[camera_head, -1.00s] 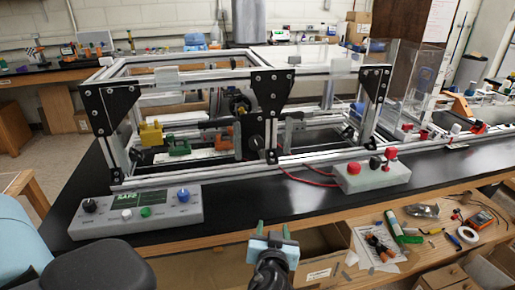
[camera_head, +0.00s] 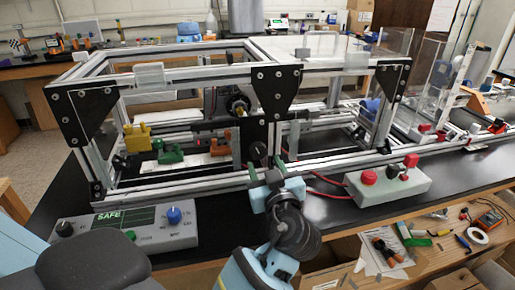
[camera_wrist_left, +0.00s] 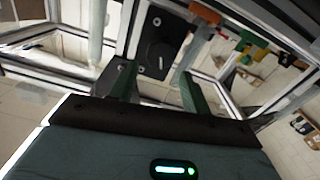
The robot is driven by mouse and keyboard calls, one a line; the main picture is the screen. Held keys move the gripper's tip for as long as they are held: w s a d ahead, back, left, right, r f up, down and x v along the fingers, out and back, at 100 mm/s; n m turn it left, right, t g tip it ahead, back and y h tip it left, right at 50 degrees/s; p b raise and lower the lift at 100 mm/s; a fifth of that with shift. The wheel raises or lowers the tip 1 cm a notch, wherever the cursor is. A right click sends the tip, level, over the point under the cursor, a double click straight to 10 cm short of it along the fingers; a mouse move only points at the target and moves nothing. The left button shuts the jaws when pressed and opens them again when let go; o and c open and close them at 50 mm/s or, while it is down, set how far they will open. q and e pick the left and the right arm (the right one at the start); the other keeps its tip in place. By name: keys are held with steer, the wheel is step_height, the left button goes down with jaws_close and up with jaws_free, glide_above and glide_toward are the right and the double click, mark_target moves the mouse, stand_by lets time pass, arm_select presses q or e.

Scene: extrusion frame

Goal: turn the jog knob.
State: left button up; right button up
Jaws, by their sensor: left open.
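A black round knob (camera_head: 258,152) sits on a black plate low on the front of the extrusion frame (camera_head: 190,182). It also shows in the left wrist view (camera_wrist_left: 157,50), on the dark plate beyond the fingers. My left gripper (camera_head: 268,171) is open and empty, just in front of and slightly below this knob. In the left wrist view its two fingers (camera_wrist_left: 160,88) stand apart, with the knob ahead between them and not visibly touched. A control box (camera_head: 105,238) at the lower left carries a blue knob (camera_head: 174,215) and a black knob (camera_head: 64,229). I cannot read which knob is labelled jog.
A grey box (camera_head: 388,190) with red buttons and red cables stands right of my gripper. Yellow (camera_head: 138,138), green (camera_head: 170,153) and orange (camera_head: 220,146) parts sit inside the frame. Tools lie on the lower shelf at right. The frame's lower rail runs close to my fingers.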

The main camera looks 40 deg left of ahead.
mark_target(259, 151)
arm_select(q)
steer(key=shift+w+a+r, duration=0.2)
steer(key=shift+w+a, duration=0.1)
steer(key=shift+a, duration=0.1)
steer(key=p+x, duration=0.1)
steer(key=x, duration=0.4)
steer(key=shift+w+a, duration=0.3)
steer(key=shift+w+a+f, duration=0.15)
steer(key=shift+w+a, duration=0.15)
steer(key=shift+a, duration=0.05)
steer(key=c, duration=0.7)
